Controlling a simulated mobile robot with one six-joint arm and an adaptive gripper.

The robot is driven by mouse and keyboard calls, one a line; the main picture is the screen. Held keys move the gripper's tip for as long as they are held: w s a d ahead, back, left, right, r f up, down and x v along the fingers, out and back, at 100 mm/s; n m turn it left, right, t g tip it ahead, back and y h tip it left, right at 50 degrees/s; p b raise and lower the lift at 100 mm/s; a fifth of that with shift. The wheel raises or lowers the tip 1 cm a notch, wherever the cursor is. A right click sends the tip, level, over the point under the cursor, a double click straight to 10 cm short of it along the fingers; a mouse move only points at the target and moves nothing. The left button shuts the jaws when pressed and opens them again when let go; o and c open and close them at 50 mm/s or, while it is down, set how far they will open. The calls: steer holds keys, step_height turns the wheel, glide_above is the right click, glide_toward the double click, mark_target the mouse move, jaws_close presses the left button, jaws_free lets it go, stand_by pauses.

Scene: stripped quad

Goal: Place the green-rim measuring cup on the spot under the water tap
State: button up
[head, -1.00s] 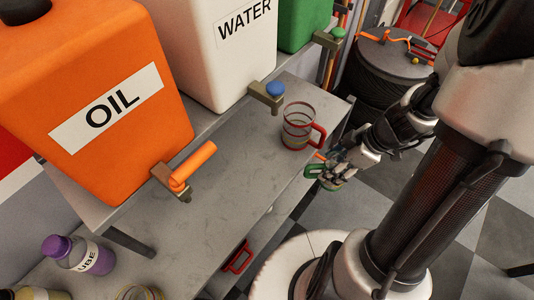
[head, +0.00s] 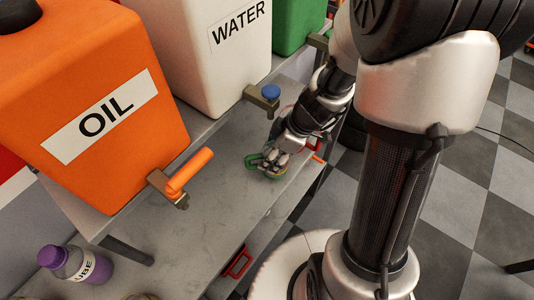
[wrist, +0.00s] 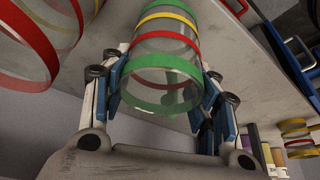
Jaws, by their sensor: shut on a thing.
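My gripper (head: 272,168) is shut on the green-rim measuring cup (head: 254,161), over the grey bench, with the green handle facing left. In the wrist view the clear cup (wrist: 166,89), banded green, red and yellow, sits between both fingers (wrist: 163,82). I cannot tell whether it touches the bench. The water tap (head: 263,99), with a blue knob, juts from the white WATER tank (head: 225,60). The cup is in front of the tap, nearer the bench's front edge; the bench right below the tap looks bare.
A red-rim measuring cup stands close by, mostly hidden behind my gripper; it shows in the wrist view (wrist: 27,52). The orange OIL tank (head: 90,100) and its tap (head: 180,180) are left. A purple-capped bottle (head: 78,262) stands at lower left. The middle bench is clear.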

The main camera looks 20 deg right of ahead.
steer(key=shift+w+a+f+b, duration=0.3)
steer(key=shift+w+a+f, duration=0.15)
steer(key=shift+a+f, duration=0.3)
steer(key=shift+f, duration=0.15)
steer(key=o, duration=1.1)
